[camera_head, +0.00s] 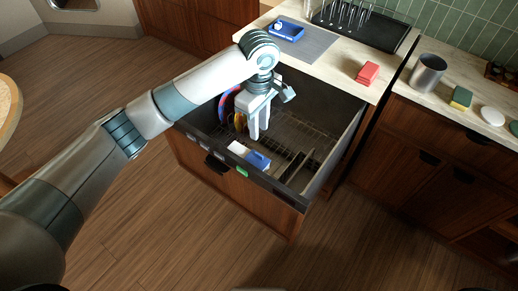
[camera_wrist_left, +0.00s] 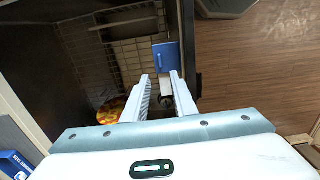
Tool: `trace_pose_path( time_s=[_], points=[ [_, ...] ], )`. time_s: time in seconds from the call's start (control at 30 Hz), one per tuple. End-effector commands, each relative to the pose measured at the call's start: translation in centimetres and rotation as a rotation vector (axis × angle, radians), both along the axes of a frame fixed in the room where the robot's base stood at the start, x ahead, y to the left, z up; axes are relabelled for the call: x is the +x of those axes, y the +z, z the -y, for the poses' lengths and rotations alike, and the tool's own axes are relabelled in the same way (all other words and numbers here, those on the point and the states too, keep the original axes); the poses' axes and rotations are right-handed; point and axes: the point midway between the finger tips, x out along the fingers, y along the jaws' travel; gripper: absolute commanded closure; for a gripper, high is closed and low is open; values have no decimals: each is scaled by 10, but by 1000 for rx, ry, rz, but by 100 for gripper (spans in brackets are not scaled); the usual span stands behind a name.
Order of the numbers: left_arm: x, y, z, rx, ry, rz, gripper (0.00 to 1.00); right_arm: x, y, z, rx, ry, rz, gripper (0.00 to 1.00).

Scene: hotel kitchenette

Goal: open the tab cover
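The tab cover appears to be the small blue piece (camera_head: 258,160) beside a white part (camera_head: 238,148), at the inner front wall of the pulled-out dishwasher drawer (camera_head: 283,194). I cannot tell for sure whether it is shut. In the left wrist view the blue piece (camera_wrist_left: 166,57) lies just beyond my fingertips. My left gripper (camera_head: 258,134) points down into the drawer, behind the blue piece in the head view. Its fingers are apart with nothing held between them, as the left wrist view (camera_wrist_left: 160,77) also shows. My right gripper is not in view.
Coloured plates (camera_head: 227,104) stand in the rack left of my gripper. The drawer's right side is mostly empty. The floor in front is clear.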

Motion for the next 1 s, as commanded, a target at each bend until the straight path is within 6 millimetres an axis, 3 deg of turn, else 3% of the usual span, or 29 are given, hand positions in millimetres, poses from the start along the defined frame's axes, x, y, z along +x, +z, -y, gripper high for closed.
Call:
trace_pose_path(
  time_s=[0.6, 1.0],
  points=[
    [-1, -104, 0, 1, 0, -2, 75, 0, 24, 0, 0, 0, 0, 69],
    [-1, -122, 0, 0, -1, 0, 75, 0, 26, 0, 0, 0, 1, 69]
  ],
)
